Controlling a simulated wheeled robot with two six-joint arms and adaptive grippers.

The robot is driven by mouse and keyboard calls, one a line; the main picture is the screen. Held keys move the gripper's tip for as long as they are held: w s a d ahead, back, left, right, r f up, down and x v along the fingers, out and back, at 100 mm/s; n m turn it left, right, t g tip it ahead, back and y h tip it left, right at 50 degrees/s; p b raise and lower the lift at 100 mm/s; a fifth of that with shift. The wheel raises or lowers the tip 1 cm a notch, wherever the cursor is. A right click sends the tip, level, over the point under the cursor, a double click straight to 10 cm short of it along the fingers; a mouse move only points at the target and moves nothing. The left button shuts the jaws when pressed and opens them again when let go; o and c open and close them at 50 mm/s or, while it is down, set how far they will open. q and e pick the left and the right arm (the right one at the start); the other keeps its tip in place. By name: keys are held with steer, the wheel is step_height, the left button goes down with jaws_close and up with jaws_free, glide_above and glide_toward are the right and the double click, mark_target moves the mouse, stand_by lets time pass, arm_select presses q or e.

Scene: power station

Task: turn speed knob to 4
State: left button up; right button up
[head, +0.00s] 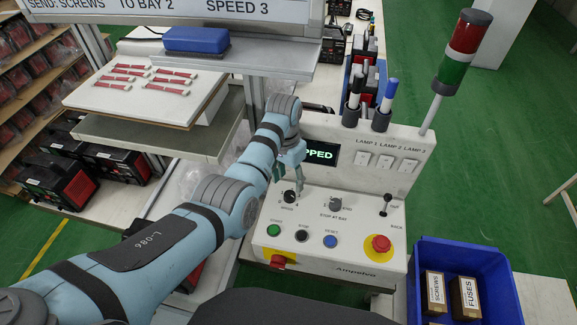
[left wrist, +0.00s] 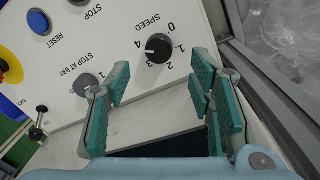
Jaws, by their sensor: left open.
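The black speed knob (left wrist: 158,47) sits on the white sloped panel under the label SPEED, with numbers around it. Its white mark points to the left in the left wrist view, near the 4; I cannot tell if it lines up exactly. In the head view the knob (head: 290,196) is at the panel's left, just below my gripper. My left gripper (left wrist: 160,92) is open and empty, its two green-padded fingers apart. The knob is ahead of the fingers, between their lines, and not gripped. The left gripper also shows in the head view (head: 289,172). My right gripper is not in view.
The stop-at-bay knob (head: 334,204) is right of the speed knob. Below are green, black and blue buttons and a red emergency button (head: 378,245). A lever (head: 386,205) stands right. The green-lit display (head: 320,154) is partly hidden. A sign (head: 230,8) reads SPEED 3.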

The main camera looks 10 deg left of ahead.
mark_target(288, 192)
arm_select(q)
step_height(288, 192, up, 6)
steer(key=shift+a+r, duration=0.15)
steer(key=shift+r, duration=0.1)
steer(key=shift+w, duration=0.1)
